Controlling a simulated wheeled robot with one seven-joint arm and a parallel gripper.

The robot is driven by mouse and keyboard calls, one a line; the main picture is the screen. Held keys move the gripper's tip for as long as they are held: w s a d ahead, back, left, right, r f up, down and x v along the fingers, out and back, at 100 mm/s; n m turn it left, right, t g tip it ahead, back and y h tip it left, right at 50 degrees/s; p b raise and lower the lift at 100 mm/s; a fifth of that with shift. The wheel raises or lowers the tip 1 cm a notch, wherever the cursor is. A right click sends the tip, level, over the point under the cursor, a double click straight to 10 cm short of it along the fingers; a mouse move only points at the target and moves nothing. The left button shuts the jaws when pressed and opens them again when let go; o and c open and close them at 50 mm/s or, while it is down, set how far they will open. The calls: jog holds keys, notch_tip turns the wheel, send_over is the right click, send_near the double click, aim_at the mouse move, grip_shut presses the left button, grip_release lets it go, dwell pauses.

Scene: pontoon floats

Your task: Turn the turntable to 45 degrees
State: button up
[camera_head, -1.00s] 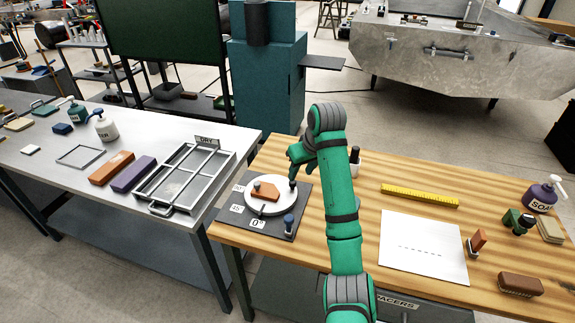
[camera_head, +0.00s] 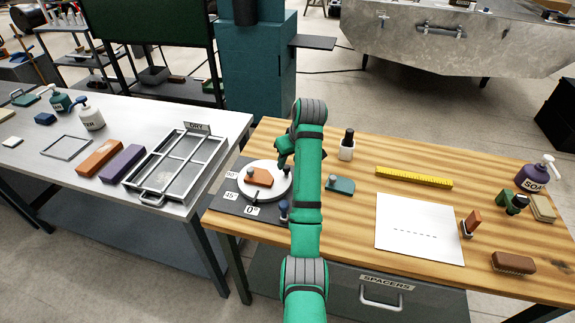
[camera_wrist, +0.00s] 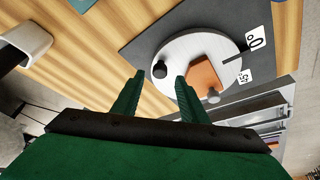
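The turntable (camera_head: 271,190) is a white disc on a dark square plate (camera_head: 228,200) at the wooden table's left end. Labels 90°, 45° and 0° lie along the plate. An orange-brown block (camera_head: 258,176) sits on the disc. In the wrist view, the disc (camera_wrist: 185,50) carries the block (camera_wrist: 205,78) and an upright black knob (camera_wrist: 159,69). A dark pointer (camera_wrist: 236,57) reaches to the 0° label (camera_wrist: 256,40), beside the 45° label (camera_wrist: 243,77). My gripper (camera_head: 283,152) is above the disc's far right edge. In the wrist view, its fingers (camera_wrist: 158,90) are open and empty, with the knob just beyond their tips.
A blue-topped peg (camera_head: 283,208) stands on the plate's near right corner. A white bottle (camera_head: 347,147) and a teal block (camera_head: 340,185) are right of my arm. A yellow ruler (camera_head: 413,177) and white sheet (camera_head: 419,228) lie further right. A metal rack (camera_head: 172,170) stands left on the grey table.

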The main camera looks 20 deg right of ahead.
aim_at(286, 167)
jog(key=x, duration=0.3)
jog(key=shift+w, duration=0.15)
jog(key=shift+d+f, duration=0.2)
jog(key=shift+f, duration=0.1)
jog(key=shift+a, duration=0.35)
jog(key=shift+d, duration=0.1)
grip_shut()
